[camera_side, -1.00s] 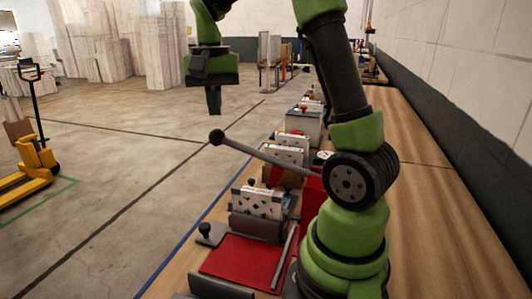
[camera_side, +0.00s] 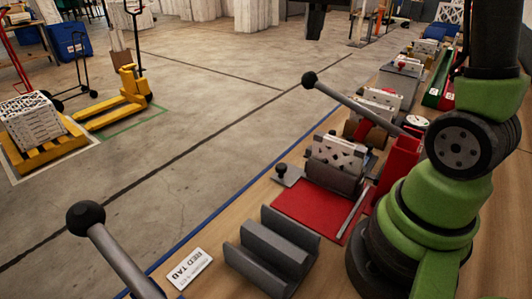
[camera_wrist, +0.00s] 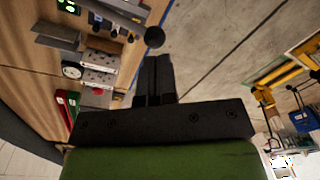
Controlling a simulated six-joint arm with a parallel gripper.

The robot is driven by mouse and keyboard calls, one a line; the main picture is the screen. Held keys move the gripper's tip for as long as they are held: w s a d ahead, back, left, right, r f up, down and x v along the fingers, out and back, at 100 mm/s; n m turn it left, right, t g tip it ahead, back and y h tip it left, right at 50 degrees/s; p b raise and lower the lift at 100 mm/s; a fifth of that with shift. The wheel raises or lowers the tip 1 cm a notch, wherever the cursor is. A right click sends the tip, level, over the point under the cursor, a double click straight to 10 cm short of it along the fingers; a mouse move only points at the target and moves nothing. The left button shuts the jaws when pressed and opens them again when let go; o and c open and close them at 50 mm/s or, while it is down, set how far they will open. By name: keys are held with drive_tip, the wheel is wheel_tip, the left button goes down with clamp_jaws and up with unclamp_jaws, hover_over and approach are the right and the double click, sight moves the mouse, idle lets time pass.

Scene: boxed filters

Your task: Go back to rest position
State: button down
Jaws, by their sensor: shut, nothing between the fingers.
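My gripper (camera_side: 314,30) shows only as dark fingers at the top edge of the side view, above the floor and beyond the bench; the rest of it is cut off. In the wrist view my gripper (camera_wrist: 155,62) has both fingers side by side and shut, with nothing between them. It is clear of the bench and touches nothing visible.
The wooden bench (camera_side: 215,230) carries a grey ribbed block (camera_side: 272,252), a red mat (camera_side: 312,205), a white patterned part in a grey holder (camera_side: 335,170) and a red bin (camera_side: 400,165). Ball-ended levers (camera_side: 355,105) stick up. A yellow pallet jack (camera_side: 118,100) stands on open floor.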

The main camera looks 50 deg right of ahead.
drive_tip(key=s+a+n+t+y, duration=0.2)
drive_tip(key=s+a+n+t, duration=0.4)
drive_tip(key=s+a, duration=0.6)
drive_tip(key=shift+a+f+n, duration=0.25)
drive_tip(key=shift+a+n, duration=0.15)
drive_tip(key=shift+a, duration=0.2)
